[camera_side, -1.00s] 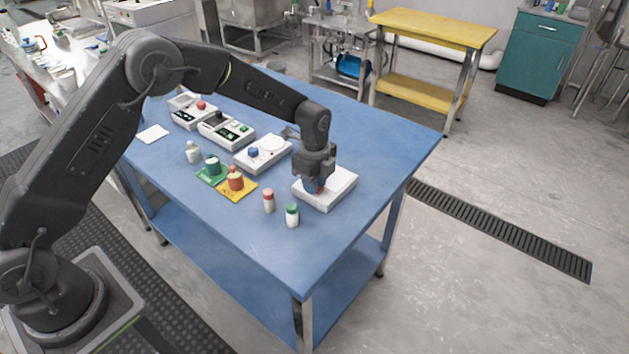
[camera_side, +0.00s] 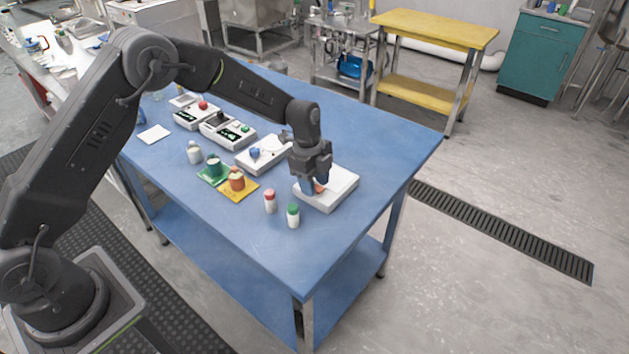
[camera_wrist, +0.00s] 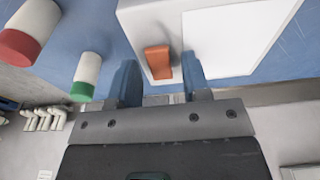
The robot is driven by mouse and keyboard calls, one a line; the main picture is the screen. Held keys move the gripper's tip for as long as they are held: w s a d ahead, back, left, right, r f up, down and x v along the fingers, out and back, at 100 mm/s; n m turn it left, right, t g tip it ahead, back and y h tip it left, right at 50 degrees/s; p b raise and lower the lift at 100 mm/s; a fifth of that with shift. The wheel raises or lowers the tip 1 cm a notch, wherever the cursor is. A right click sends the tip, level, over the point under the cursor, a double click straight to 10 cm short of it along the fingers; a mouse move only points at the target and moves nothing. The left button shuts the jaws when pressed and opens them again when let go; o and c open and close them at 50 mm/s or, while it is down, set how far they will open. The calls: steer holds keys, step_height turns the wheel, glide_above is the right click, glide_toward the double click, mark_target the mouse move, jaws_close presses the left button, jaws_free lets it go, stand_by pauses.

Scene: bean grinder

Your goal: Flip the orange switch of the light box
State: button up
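The light box (camera_side: 338,189) is a flat white box on the blue table, and it also shows in the wrist view (camera_wrist: 143,20) with a flat white panel on top. Its orange switch (camera_wrist: 157,62) sits on the box near the edge, and a bit of it shows in the side view (camera_side: 319,188). My gripper (camera_side: 316,182) is over the left part of the box. In the wrist view its two blue fingers (camera_wrist: 160,80) are apart, with nothing held between them.
A red-capped bottle (camera_side: 270,201) and a green-capped bottle (camera_side: 293,215) stand left of the box. A white device with a blue knob (camera_side: 262,154), a yellow mat (camera_side: 246,195) and a green mat (camera_side: 205,178) lie farther left. The table's front right is clear.

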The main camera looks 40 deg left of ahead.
steer(key=shift+o, duration=0.4)
step_height(320, 180, up, 14)
steer(key=a, duration=0.2)
steer(key=shift+f, duration=0.2)
